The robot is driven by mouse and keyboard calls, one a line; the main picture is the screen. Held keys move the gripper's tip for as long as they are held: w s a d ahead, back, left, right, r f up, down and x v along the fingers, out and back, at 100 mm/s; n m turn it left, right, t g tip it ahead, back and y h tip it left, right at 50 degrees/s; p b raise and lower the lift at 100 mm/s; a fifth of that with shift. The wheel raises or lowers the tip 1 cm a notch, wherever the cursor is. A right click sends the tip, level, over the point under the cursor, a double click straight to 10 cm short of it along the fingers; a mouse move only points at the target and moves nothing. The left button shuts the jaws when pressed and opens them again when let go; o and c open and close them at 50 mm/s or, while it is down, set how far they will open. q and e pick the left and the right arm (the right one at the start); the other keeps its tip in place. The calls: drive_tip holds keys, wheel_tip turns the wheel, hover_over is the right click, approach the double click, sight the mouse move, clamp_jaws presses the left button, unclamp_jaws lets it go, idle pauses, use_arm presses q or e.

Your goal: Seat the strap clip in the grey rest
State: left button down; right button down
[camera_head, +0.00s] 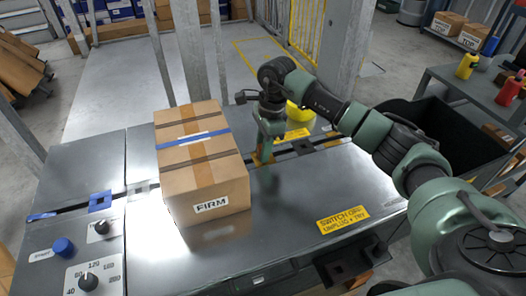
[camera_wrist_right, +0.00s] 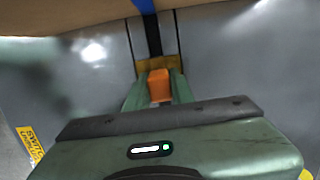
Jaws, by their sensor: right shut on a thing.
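My right gripper (camera_head: 264,157) points down just right of the cardboard box, low over the steel table. In the wrist view its two green fingers (camera_wrist_right: 158,88) are shut on an orange block (camera_wrist_right: 160,84), which I take to be the strap clip. A brownish-yellow plate (camera_wrist_right: 158,63) lies just beyond the fingertips; whether the clip touches it I cannot tell. A dark grey square piece (camera_head: 302,147) sits on the table slot right of the gripper, and a pale grey piece (camera_head: 141,187) lies left of the box. I cannot tell which is the rest. My left gripper is not in view.
The box (camera_head: 208,175) marked FIRM, with a blue strap (camera_head: 187,139) across its top, stands close left of my gripper. A yellow object (camera_head: 299,113) is behind the gripper. Knobs (camera_head: 86,282) are front left. The table's front right is clear apart from a yellow label (camera_head: 343,219).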

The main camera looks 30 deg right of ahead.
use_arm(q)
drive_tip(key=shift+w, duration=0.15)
